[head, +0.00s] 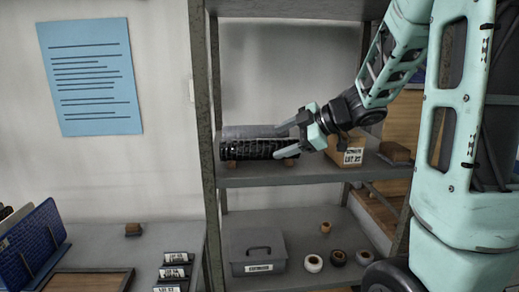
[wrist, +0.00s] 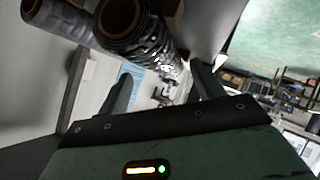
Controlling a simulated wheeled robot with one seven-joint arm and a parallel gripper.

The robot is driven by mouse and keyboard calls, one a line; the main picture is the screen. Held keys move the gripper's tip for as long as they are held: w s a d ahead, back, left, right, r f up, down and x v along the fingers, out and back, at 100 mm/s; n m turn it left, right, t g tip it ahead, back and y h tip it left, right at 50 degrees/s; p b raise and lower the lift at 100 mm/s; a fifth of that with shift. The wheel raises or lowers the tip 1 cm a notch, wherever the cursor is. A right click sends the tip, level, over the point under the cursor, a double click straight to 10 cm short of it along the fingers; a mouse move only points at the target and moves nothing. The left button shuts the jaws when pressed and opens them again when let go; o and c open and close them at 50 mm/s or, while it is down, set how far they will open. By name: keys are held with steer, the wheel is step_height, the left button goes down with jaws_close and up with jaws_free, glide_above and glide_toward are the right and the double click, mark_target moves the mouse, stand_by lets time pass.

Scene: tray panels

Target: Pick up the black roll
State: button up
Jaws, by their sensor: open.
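The black roll (head: 255,150) lies on its side on the middle shelf, with a glossy, patterned surface. In the wrist view the black roll (wrist: 155,42) shows its hollow end, just beyond the fingertips and toward the top. My gripper (head: 280,141) is open at the right end of the roll in the head view. One finger overlaps the roll's right end there and the other is higher, toward the grey roll behind. My gripper (wrist: 160,74) also shows in the wrist view with nothing held between the fingers. Whether a finger touches the roll I cannot tell.
A grey roll (head: 254,131) lies right behind the black one. A shelf post (head: 204,120) rises at the left. A grey case (head: 258,252) sits below.

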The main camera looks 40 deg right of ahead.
mark_target(270, 144)
steer(key=shift+p+x, duration=0.4)
steer(key=shift+x, duration=2.7)
steer(key=shift+a+r, duration=0.1)
steer(key=shift+c, duration=0.4)
steer(key=c, duration=1)
